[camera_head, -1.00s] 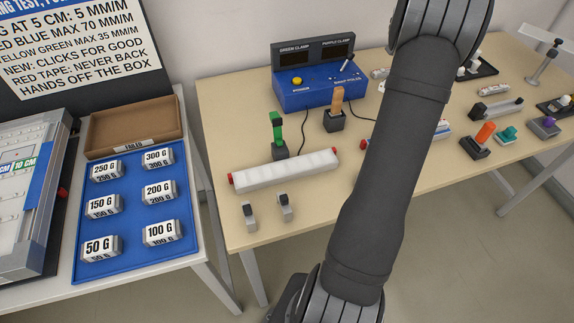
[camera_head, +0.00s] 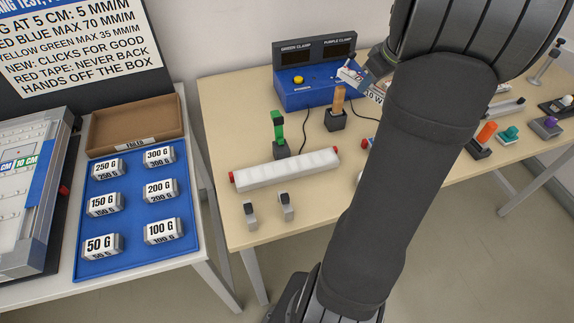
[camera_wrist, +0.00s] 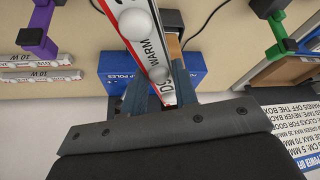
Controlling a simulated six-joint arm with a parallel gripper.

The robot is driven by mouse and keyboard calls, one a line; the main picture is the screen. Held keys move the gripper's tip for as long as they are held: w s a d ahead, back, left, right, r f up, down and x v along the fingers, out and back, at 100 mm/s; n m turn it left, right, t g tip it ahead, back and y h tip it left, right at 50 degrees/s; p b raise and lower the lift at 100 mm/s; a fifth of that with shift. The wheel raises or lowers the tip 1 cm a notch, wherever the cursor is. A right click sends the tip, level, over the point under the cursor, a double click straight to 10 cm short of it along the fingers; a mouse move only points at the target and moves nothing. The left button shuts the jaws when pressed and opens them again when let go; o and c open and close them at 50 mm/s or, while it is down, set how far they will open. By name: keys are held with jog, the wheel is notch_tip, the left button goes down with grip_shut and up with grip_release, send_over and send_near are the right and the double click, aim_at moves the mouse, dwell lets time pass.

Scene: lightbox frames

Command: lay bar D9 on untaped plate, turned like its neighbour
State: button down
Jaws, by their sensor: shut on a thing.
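My gripper (camera_wrist: 152,98) is shut on a white bar with round white domes and a red edge (camera_wrist: 138,30); "WARM" and part of a "D" code show on its label. In the head view the bar (camera_head: 374,97) shows its "10 W" end, held up by the right side of the blue power box. I cannot pick out the untaped plate in either view. A long white strip with red ends (camera_head: 285,170) lies on the wooden table.
The blue power box (camera_head: 305,92) stands at the back. A green clamp (camera_head: 278,130) and a brown-topped block (camera_head: 337,112) stand before it. Two small grey blocks (camera_head: 268,210) sit at the front. Coloured parts (camera_head: 487,133) stand at the right. A blue weight tray (camera_head: 130,215) is at left.

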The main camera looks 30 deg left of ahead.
jog(key=s+a+f+n+g, duration=0.25)
jog(key=s+n, duration=0.45)
jog(key=s, duration=0.4)
jog(key=s+a+f+n+g, duration=0.1)
jog(key=s+n+g, duration=0.2)
jog(key=s+n, duration=0.55)
jog(key=m+h, duration=0.1)
jog(key=m, duration=0.1)
send_over(271, 170)
jog(key=w+d, duration=0.1)
jog(key=d, duration=0.1)
jog(key=f, duration=0.6)
jog(key=shift+a+f, duration=0.2)
jog(key=shift+f, duration=0.05)
jog(key=shift+a+f+t, duration=0.25)
jog(key=shift+a+f, duration=0.05)
jog(key=shift+f, duration=1.85)
jog(key=c, duration=1.1)
grip_release()
jog(key=shift+f, duration=0.1)
jog(key=shift+c, duration=0.2)
